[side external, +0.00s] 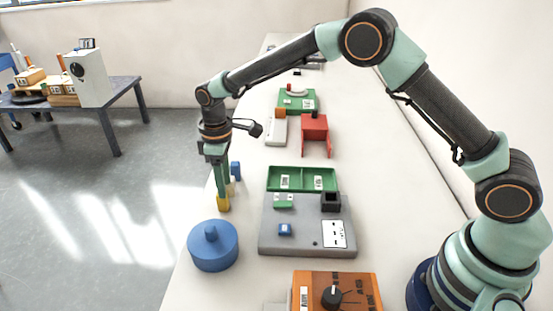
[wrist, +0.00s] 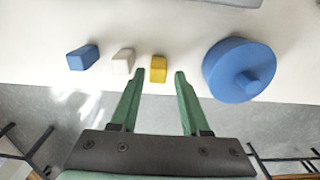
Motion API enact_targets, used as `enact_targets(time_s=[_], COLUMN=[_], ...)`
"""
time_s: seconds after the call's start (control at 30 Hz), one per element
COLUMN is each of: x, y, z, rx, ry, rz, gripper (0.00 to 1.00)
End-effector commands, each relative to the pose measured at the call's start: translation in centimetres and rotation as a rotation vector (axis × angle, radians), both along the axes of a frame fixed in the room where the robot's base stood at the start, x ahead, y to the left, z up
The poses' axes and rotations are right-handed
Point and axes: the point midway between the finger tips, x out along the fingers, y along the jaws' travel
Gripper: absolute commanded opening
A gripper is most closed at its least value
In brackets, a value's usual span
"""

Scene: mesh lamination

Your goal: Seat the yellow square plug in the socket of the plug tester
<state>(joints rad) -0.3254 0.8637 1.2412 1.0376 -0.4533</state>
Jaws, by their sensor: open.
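The yellow square plug (side external: 223,204) stands on the white bench near its left edge. In the wrist view the plug (wrist: 158,70) shows between and slightly beyond the fingertips. My gripper (side external: 222,190) is pointing down, open and empty, with its fingertips close to the plug; in the wrist view its two green fingers (wrist: 157,77) are spread apart. I cannot tell whether the fingers flank the plug. The plug tester seems to be the grey box (side external: 306,243) right of the plug, with a raised black square socket (side external: 331,202). The bottom of the socket is hidden.
A white block (wrist: 123,61) and a blue block (wrist: 83,57) stand in line beside the plug. A round blue lidded thing (side external: 213,248) stands close in front. A green tray (side external: 302,179) lies behind the tester, an orange box (side external: 345,292) before it.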

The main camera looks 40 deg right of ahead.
Motion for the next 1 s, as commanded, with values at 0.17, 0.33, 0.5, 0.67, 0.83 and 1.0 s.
enact_targets(time_s=[0.17,0.33,0.5,0.67,0.83,1.0], x=[0.0,0.4,0.5,0.5,0.5,0.5], y=[0.0,0.2,0.3,0.3,0.3,0.3], z=[-1.1,-3.5,-5.4,-5.8,-5.8,-5.8], rx=[0.000,-0.001,-0.001,0.000,0.000,0.000], ry=[0.001,0.003,0.001,-0.001,-0.001,-0.001], rz=[-0.001,-0.001,-0.001,-0.001,-0.001,-0.001], gripper=[0.46,0.46,0.46,0.46,0.35,0.00])
